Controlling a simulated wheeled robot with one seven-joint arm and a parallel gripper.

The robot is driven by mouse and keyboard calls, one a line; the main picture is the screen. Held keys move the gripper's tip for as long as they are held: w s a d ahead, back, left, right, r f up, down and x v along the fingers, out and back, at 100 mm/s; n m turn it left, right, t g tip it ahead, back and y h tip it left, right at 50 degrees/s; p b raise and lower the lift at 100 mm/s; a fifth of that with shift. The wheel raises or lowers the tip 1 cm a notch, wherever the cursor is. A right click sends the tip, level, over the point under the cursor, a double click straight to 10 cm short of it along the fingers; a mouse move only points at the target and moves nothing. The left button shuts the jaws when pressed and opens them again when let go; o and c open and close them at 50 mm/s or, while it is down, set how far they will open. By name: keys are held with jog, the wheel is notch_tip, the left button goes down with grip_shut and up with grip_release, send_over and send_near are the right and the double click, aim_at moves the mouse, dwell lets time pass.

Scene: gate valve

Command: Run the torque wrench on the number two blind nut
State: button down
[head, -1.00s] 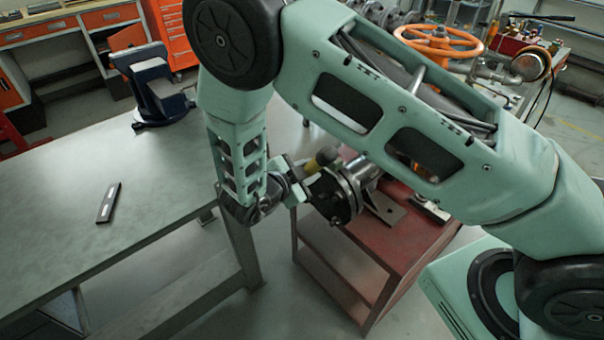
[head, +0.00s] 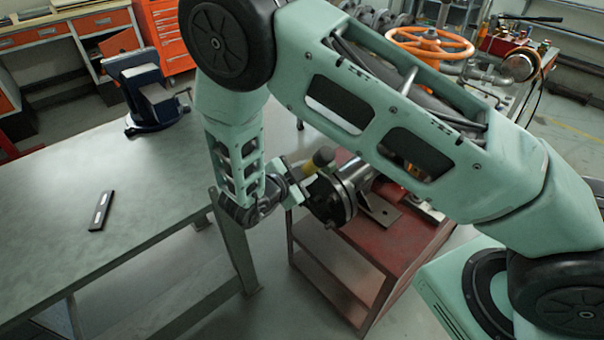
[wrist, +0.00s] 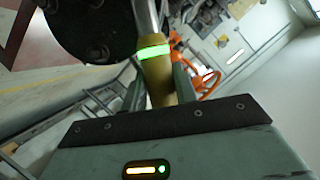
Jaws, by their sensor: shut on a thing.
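The torque wrench shows in the wrist view as a yellow handle (wrist: 158,80) with a lit green band and a metal shaft running up out of the picture. My gripper (wrist: 160,90) is shut on this handle, with one finger on each side. The wrench head and the number two nut cannot be made out.
The valve sits on a red cart (head: 400,235). A grey-green workbench (head: 60,240) with a blue vise (head: 145,90) and a small dark bar (head: 101,210) is to the left. An orange handwheel (head: 430,43) is behind my arm. Bare floor lies between bench and cart.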

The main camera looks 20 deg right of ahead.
jog(key=shift+w+d, duration=0.2)
jog(key=shift+d, duration=0.3)
jog(key=shift+w+d, duration=0.15)
jog(key=shift+d, duration=0.5)
jog(key=shift+d+r, duration=0.15)
jog(key=shift+d, duration=0.15)
dwell(1.6)
jog(key=shift+s+a+f+b, duration=0.1)
jog(key=shift+a+f+b, duration=0.15)
jog(key=shift+b, duration=0.2)
dwell(1.8)
jog(key=shift+w+r, duration=0.25)
dwell(1.1)
jog(key=shift+s+d+f, duration=0.25)
jog(key=shift+s, duration=0.1)
dwell(1.0)
